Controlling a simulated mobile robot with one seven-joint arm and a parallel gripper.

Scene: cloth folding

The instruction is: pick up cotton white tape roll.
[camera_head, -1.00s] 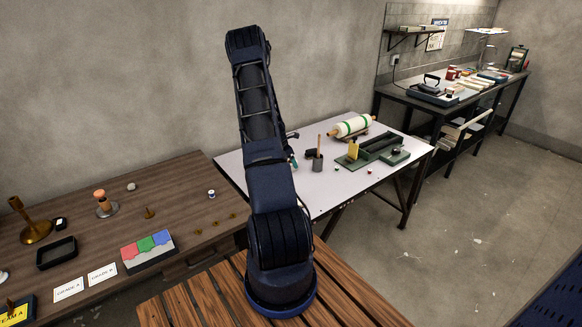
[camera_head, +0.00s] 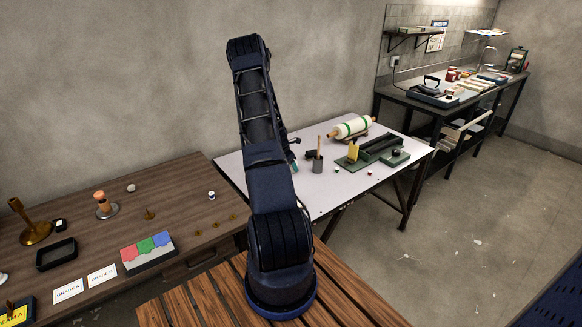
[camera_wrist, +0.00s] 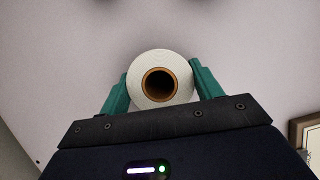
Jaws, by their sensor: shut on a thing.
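The white tape roll (camera_wrist: 160,58) shows in the wrist view, with a brown core ring and a dark hole facing the camera. My gripper (camera_wrist: 160,85) has its two green fingers on either side of the roll, shut on it. Behind the roll is the pale tabletop (camera_wrist: 240,45); I cannot tell whether the roll touches it. In the head view my arm hides the roll, and only a small green part of my gripper (camera_head: 293,165) shows at the white table's left side.
The white table (camera_head: 325,200) also holds a dark cup with a stick (camera_head: 318,165), a green-banded roller (camera_head: 351,127) and a green tool tray (camera_head: 365,157). A brown wooden table (camera_head: 175,190) with small items stands at left. A framed object (camera_wrist: 308,135) edges the wrist view.

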